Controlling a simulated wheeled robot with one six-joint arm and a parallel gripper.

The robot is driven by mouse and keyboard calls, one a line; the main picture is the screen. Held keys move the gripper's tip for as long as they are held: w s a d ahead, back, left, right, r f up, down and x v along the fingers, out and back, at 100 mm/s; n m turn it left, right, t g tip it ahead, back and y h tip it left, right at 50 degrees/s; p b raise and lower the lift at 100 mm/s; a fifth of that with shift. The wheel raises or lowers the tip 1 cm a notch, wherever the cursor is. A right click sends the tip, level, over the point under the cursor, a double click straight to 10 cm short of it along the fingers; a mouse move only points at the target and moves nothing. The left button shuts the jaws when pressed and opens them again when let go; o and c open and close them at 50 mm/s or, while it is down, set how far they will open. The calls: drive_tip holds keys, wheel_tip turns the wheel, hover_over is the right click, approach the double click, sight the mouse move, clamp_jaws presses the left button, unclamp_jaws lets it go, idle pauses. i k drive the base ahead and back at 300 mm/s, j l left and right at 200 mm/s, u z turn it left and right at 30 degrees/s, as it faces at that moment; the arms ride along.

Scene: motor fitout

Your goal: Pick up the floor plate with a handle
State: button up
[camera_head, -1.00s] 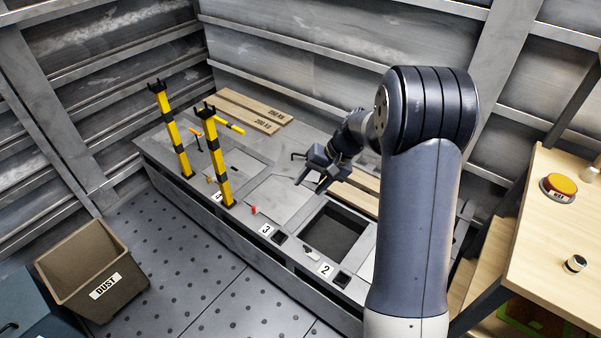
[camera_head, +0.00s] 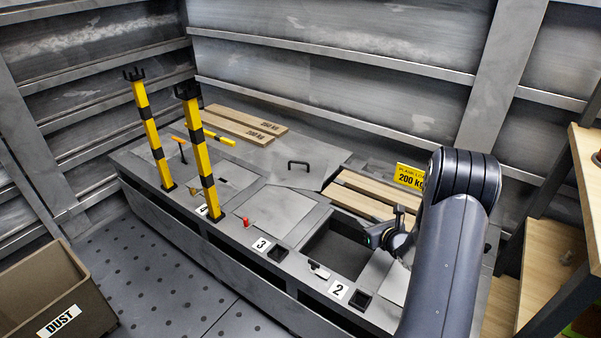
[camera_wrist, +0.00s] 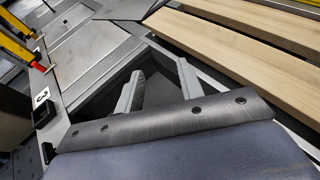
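The floor plate with a handle (camera_head: 322,158) is a flat grey plate lying behind the open floor pit, with a black bar handle (camera_head: 298,165) standing up near its left side. My gripper (camera_head: 385,234) is low at the right of the pit, in front of the planks and apart from the plate. In the wrist view my gripper (camera_wrist: 160,68) has two grey fingers spread apart with nothing between them, above the dark pit. The handle does not show in the wrist view.
The open pit (camera_head: 338,246) lies between plain grey plates. Wooden planks (camera_head: 368,194) lie to its right rear, with a yellow load sign (camera_head: 410,177). Two yellow-black posts (camera_head: 204,160) stand at the left. A dust bin (camera_head: 42,290) stands front left.

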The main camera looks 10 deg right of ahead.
sight(289, 171)
drive_tip(key=i+j+z, duration=0.15)
drive_tip(key=j, duration=0.2)
drive_tip(key=i+j+z, duration=0.15)
drive_tip(key=j, duration=0.25)
drive_tip(key=i+j+z, duration=0.15)
drive_tip(key=j, duration=0.3)
drive_tip(key=i+j+z, duration=0.15)
drive_tip(key=j, duration=0.3)
drive_tip(key=i+j+z, duration=0.15)
drive_tip(key=j, duration=0.3)
drive_tip(key=i+j+z, duration=0.15)
drive_tip(key=j, duration=0.35)
drive_tip(key=i+j+z, duration=0.15)
drive_tip(key=j, duration=0.3)
